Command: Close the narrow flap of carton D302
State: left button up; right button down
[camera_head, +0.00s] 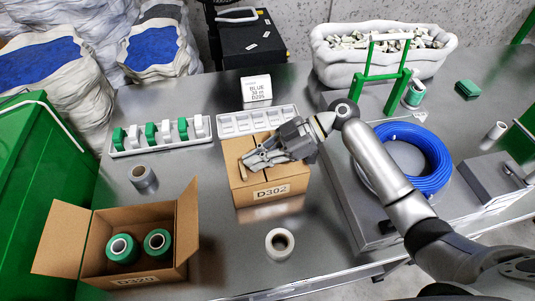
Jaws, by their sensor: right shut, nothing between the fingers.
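Carton D302 (242,194) is a brown box standing on the metal table near the middle of the camera_head view, with its label on the near side. My right gripper (256,161) is over the carton's top, toward its left half. It is shut and empty, with its fingers pointing left. The gripper and wrist cover much of the top, so I cannot tell how the narrow flap lies or whether the fingers touch it. My left gripper is not in view.
An open carton D320 (133,281) holds green rolls at front left. A tape roll (280,242) lies close in front of D302. White trays (257,120) and a small box (256,88) stand behind. A blue cable coil (427,168) is at right.

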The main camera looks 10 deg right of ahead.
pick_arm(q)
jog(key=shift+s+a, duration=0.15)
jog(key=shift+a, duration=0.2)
pick_arm(e)
jog(key=shift+a, duration=0.15)
